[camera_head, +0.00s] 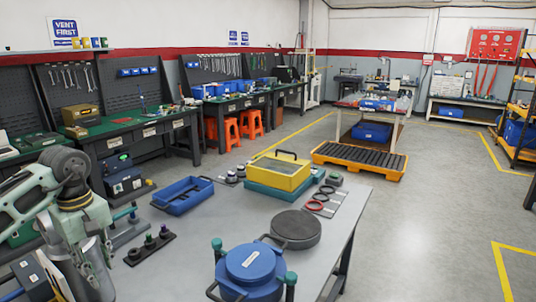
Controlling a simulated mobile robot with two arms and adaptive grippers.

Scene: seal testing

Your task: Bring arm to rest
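My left arm comes in from the left edge, with a grey wrist joint and an olive band. My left gripper (88,262) hangs below them, over the left part of the grey worktable (205,240). Its fingertips are not clear, so I cannot tell whether it is open or shut. No object is visibly held in it. My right gripper is not in view.
On the worktable are a blue lidded pot (250,268), a dark round disc (296,229), a yellow box (280,171), a blue tray (183,195) and a black strip with knobs (150,247). An orange-edged pallet (385,172) stands behind. Floor at right is clear.

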